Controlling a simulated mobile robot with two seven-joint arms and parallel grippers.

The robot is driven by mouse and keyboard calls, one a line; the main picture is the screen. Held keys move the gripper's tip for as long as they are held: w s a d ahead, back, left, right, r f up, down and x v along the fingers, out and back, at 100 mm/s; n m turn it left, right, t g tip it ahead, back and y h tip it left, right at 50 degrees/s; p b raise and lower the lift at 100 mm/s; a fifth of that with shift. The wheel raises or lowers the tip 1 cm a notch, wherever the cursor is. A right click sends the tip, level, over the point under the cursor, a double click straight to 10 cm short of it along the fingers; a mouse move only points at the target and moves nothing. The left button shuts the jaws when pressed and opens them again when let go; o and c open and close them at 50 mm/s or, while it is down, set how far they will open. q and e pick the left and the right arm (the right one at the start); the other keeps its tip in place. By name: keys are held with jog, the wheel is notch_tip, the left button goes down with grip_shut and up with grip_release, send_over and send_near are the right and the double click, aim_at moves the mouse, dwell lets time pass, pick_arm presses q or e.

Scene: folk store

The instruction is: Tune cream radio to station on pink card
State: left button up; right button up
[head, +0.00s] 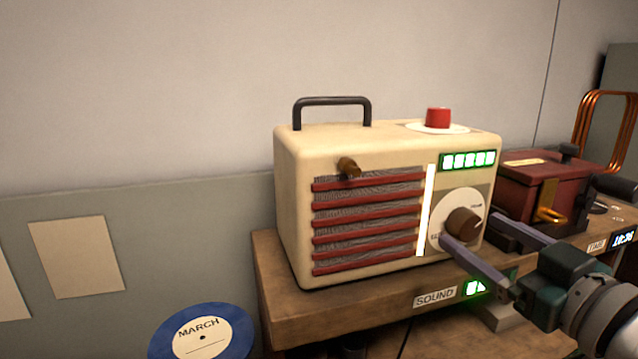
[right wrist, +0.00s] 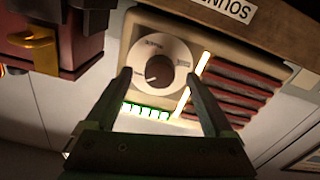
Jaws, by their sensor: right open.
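The cream radio (head: 350,150) stands on a wooden shelf, with red slats, a black handle, a red top button (head: 438,117) and a lit green display (head: 468,160). Its brown tuning knob (head: 463,222) sits on a white dial and also shows in the right wrist view (right wrist: 158,69). A lit strip (head: 425,210) runs beside the dial. My right gripper (head: 472,232) is open, its fingers on either side of the knob; contact with it cannot be told. In the right wrist view the gripper (right wrist: 158,76) holds nothing. No pink card or left gripper is visible.
A dark red box (head: 540,185) with a brass part stands close to the right of the radio, with copper coils (head: 605,120) behind. A SOUND label (head: 435,297) is on the shelf edge (head: 340,325). A blue MARCH disc (head: 203,335) and a blank card (head: 77,257) are at left.

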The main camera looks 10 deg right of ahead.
jog(key=s+p, duration=0.2)
jog(key=s, duration=0.4)
jog(key=shift+s+d+p, duration=0.3)
